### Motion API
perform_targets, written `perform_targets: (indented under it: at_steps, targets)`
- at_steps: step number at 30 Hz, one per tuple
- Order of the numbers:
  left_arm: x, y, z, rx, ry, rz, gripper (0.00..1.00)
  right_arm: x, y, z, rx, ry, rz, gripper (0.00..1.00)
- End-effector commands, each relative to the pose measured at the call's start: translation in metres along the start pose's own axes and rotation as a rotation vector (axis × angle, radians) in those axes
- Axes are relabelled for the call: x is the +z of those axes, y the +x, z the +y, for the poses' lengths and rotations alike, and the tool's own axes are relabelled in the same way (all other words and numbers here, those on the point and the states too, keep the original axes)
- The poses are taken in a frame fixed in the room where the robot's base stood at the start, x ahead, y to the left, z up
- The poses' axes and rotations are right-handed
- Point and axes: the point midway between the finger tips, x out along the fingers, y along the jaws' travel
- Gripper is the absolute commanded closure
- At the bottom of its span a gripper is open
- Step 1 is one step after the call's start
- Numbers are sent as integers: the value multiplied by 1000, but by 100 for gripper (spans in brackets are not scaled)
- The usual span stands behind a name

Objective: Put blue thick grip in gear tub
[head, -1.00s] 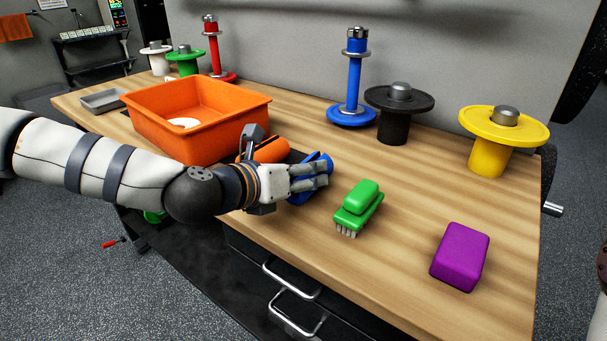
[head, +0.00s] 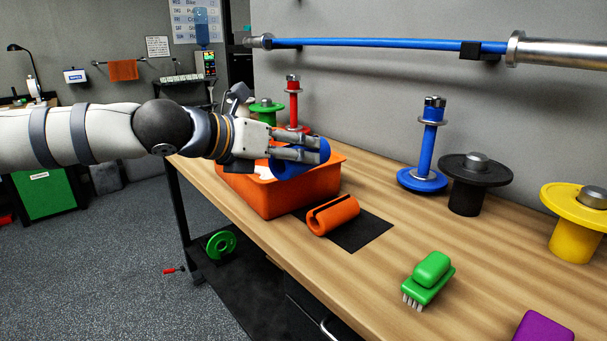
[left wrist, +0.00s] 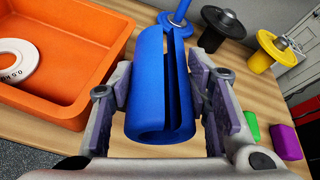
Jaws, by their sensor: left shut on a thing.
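The blue thick grip (left wrist: 158,85) is a slotted blue cylinder held between the finger pads of my left gripper (left wrist: 165,105). In the head view my left gripper (head: 300,150) is shut on the blue grip (head: 318,158), raised at the height of the tub's rim and over its near right part. The gear tub (head: 290,199) is an open orange bin on the bench; its wall also shows at the left of the left wrist view (left wrist: 113,45), beside the grip. A white ring (left wrist: 18,60) lies inside the tub. My right gripper is not seen.
An orange slotted grip (head: 333,215) lies on a black mat (head: 362,233) in front of the tub. A green brush (head: 430,278) and a purple block (head: 543,328) lie to the right. Blue (head: 424,175), black (head: 470,185) and yellow (head: 577,225) stands line the back.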

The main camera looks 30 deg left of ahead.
Motion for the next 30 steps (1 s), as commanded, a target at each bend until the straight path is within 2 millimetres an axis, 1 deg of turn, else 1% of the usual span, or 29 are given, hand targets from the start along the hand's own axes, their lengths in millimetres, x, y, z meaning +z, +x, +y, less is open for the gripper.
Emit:
perform_targets:
  at_steps: [1,3,6,8,9,16,19,21,26,27,28,30]
  targets:
    - [25,-9,-4,32,-5,-26,90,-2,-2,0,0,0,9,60]
    - [49,-19,-6,80,-27,-45,90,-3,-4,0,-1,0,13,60]
    - [70,-27,-9,124,-55,-62,90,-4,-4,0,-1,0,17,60]
    - [75,-23,-3,138,-65,-64,90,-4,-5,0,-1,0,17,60]
    - [76,-16,5,143,-67,-64,90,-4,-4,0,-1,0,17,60]
    - [80,41,65,145,-68,-62,90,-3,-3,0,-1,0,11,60]
    - [64,65,86,142,-69,-55,90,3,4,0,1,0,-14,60]
    - [56,76,97,141,-69,-54,90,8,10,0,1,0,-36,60]
    - [50,90,111,141,-67,-58,90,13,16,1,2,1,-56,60]
    - [44,96,117,141,-69,-56,90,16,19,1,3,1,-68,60]
    - [35,100,119,138,-71,-50,90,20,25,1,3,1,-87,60]
    - [22,104,123,138,-73,-47,90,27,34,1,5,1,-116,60]
